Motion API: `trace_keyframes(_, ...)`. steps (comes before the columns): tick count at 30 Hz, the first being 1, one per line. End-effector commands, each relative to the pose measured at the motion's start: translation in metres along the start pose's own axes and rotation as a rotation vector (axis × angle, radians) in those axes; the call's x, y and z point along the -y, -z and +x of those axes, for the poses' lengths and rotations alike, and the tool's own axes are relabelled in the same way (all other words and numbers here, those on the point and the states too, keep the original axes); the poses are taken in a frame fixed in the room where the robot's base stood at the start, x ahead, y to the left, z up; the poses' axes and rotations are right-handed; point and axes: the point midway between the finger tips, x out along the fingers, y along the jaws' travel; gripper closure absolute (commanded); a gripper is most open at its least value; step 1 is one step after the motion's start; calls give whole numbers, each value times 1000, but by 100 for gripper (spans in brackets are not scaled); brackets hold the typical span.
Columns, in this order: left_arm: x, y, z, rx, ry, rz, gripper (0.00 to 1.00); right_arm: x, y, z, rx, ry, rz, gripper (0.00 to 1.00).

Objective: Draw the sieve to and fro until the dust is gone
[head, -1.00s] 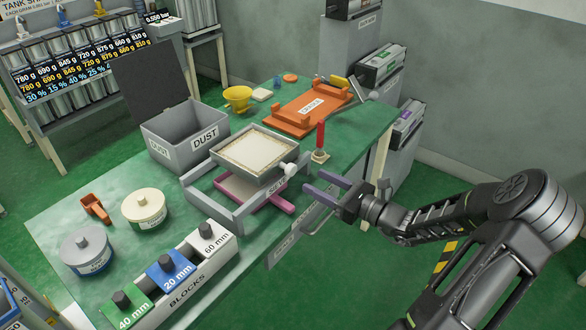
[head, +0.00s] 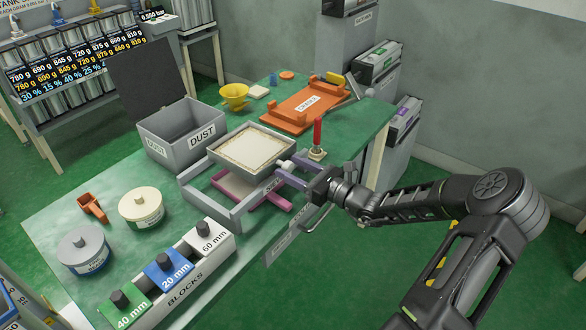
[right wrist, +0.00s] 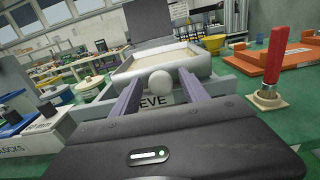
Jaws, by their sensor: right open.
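The sieve (head: 250,148) is a square grey-framed tray with a pale, grainy layer inside, resting on a grey stand (head: 229,214). It also shows in the right wrist view (right wrist: 165,62). A pale round knob (right wrist: 160,82) is on its near side. My right gripper (head: 288,173) is open, with its purple fingers on either side of the knob. A pink-rimmed tray (head: 244,190) with pale content lies below the sieve. The open grey DUST box (head: 203,138) stands behind it to the left. My left gripper is not in view.
A red-handled tool (head: 317,138) stands right of the sieve. An orange cradle (head: 303,108) lies behind. A blocks rack (head: 184,280), two round tins (head: 142,208) and an orange scoop (head: 92,208) occupy the table's left front. Green tabletop is free at the far left.

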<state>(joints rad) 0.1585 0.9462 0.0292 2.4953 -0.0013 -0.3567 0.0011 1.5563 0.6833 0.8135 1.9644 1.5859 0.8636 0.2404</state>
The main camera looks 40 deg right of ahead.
Motion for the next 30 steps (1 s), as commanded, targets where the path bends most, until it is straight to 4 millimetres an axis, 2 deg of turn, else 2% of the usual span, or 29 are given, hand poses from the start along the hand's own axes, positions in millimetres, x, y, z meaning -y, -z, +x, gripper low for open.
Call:
trace_keyframes(2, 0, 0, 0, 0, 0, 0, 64, 0, 0, 0, 0, 0, 0, 48)
trace_keyframes(21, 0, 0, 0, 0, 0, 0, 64, 0, 0, -1, -1, 0, 0, 100)
trace_keyframes(30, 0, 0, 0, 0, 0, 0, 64, 0, 0, -1, -1, 0, 0, 100)
